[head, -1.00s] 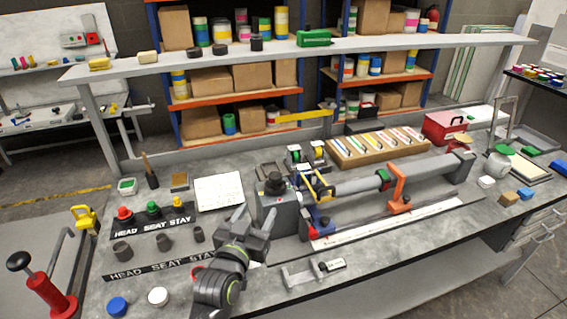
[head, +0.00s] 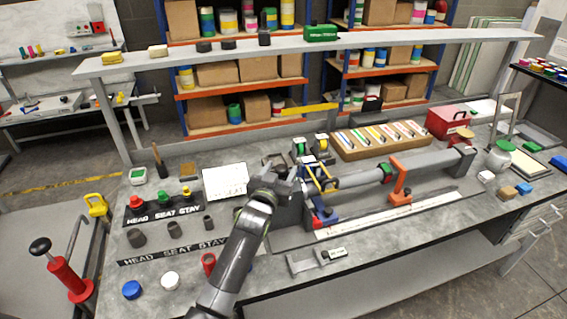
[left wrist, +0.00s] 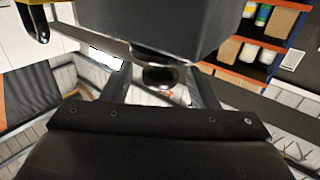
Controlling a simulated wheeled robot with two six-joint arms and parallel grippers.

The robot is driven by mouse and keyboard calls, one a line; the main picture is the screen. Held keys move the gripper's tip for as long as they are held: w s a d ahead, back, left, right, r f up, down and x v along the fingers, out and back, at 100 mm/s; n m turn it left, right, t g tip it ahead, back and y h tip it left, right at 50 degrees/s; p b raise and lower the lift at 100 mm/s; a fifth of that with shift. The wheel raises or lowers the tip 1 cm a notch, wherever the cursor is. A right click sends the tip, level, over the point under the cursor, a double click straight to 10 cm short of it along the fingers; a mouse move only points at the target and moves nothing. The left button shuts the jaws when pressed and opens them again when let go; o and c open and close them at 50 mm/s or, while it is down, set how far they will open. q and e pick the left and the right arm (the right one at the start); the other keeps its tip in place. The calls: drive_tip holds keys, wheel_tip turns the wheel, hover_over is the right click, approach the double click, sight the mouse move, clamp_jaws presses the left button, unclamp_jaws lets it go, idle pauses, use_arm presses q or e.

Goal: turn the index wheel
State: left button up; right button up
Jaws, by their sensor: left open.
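The grey headstock block (head: 290,212) stands at the left end of a long grey tube fixture (head: 345,181) on the bench. I cannot clearly make out the index wheel in the head view, where my left gripper (head: 289,181) covers the upper left part of the block. My left gripper is open, its fingers pointing toward the block. In the left wrist view a dark round knob (left wrist: 158,76) shows between the two fingers, below a large grey block (left wrist: 165,25). I cannot tell whether the fingers touch the knob. My right gripper is not in view.
An orange clamp (head: 400,178) holds the tube's right part. A wooden tray of coloured strips (head: 380,141) lies behind. Labelled strips with caps and dark cups (head: 175,230) lie left. A small grey bracket (head: 302,263) sits in front. A shelf (head: 300,48) runs above the back.

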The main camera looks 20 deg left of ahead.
sight(283, 165)
use_arm(q)
drive_tip(key=shift+w, duration=1.6)
drive_tip(key=c, duration=0.9)
